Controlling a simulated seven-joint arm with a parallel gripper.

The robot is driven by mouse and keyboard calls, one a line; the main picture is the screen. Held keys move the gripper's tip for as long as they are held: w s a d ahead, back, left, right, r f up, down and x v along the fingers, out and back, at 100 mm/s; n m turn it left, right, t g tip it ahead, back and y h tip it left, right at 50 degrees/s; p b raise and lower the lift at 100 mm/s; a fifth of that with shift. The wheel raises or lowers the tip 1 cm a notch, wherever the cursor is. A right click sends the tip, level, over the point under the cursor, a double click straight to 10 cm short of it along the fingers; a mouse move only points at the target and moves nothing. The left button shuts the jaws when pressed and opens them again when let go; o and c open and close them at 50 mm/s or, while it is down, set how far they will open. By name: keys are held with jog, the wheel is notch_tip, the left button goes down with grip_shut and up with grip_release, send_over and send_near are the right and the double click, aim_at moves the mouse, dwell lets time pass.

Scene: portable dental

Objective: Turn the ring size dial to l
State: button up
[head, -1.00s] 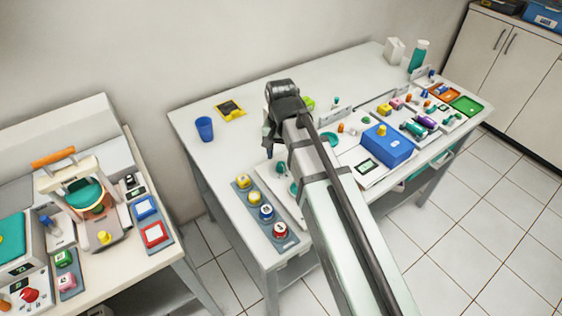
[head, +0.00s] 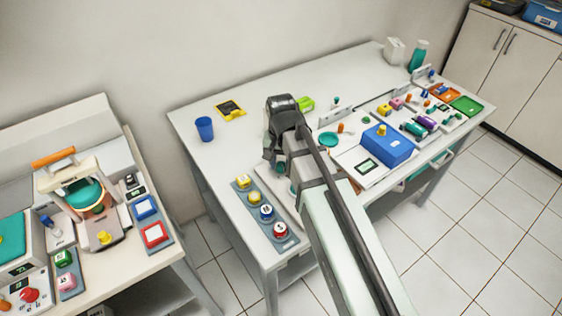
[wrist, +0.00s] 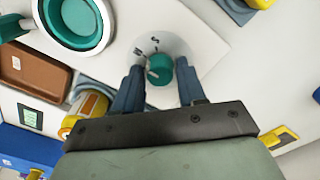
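The ring size dial (wrist: 160,70) is a small teal knob on a white plate in the wrist view. Letters are printed around it; I make out an M and an S, and I see no L. A pale pointer mark on the knob is toward the left. My gripper (wrist: 158,66) has its two blue-grey fingers on either side of the knob, with small gaps seeming to show. Whether they touch it is hard to tell.
In the wrist view a teal round dish (wrist: 74,20), a brown tray (wrist: 30,72) and an orange-yellow cylinder (wrist: 88,112) lie to the left. In the head view a button panel (head: 243,207) stands left of my arm, with a blue cup (head: 205,128) behind.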

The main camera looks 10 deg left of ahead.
grip_shut()
jog(key=shift+n, duration=0.3)
jog(key=n, duration=0.3)
jog(key=shift+n, duration=2.6)
jog(key=shift+o, duration=1.6)
grip_release()
